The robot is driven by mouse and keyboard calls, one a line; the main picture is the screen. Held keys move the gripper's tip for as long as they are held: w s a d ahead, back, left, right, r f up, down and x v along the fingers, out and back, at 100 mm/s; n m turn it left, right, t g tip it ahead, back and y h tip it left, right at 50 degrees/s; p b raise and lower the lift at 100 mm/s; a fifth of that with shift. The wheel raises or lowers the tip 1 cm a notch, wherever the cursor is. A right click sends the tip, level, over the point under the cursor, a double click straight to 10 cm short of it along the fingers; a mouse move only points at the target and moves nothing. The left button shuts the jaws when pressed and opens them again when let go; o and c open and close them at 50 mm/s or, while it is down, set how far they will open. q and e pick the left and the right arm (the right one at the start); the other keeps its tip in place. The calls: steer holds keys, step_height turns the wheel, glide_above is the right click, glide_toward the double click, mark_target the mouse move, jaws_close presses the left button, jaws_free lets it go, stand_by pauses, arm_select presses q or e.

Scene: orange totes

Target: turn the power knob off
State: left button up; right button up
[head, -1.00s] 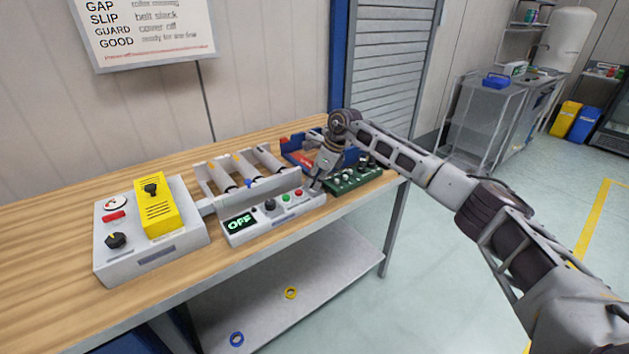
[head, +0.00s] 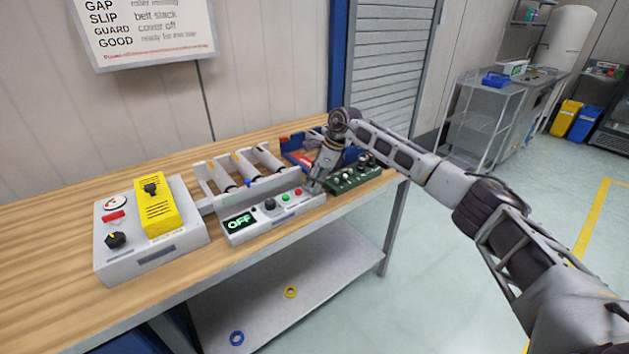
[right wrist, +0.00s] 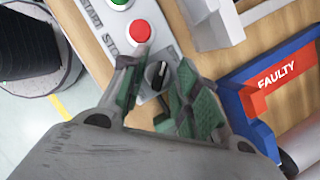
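A black knob (right wrist: 157,75) with a white pointer line sits on the light grey control panel beside the red stop button (right wrist: 140,31) in the right wrist view. My right gripper (right wrist: 158,90) is open, with one green-padded finger on each side of this knob; I cannot tell whether either touches it. In the head view my right gripper (head: 314,186) is at the right end of the panel (head: 262,228) and hides that knob. The panel has a green-lit display (head: 240,222) reading OFF, another black knob (head: 270,204) and a green button (head: 285,198). My left gripper is out of view.
A grey box with a yellow cover (head: 156,207) stands left on the wooden bench (head: 50,235). A roller frame (head: 245,170) is behind the panel. A green board (head: 352,180) is close on the right. A red-and-blue bin marked FAULTY (right wrist: 268,92) is near the gripper.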

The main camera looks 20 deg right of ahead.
steer(key=v, duration=1.2)
stand_by(0.4)
stand_by(0.5)
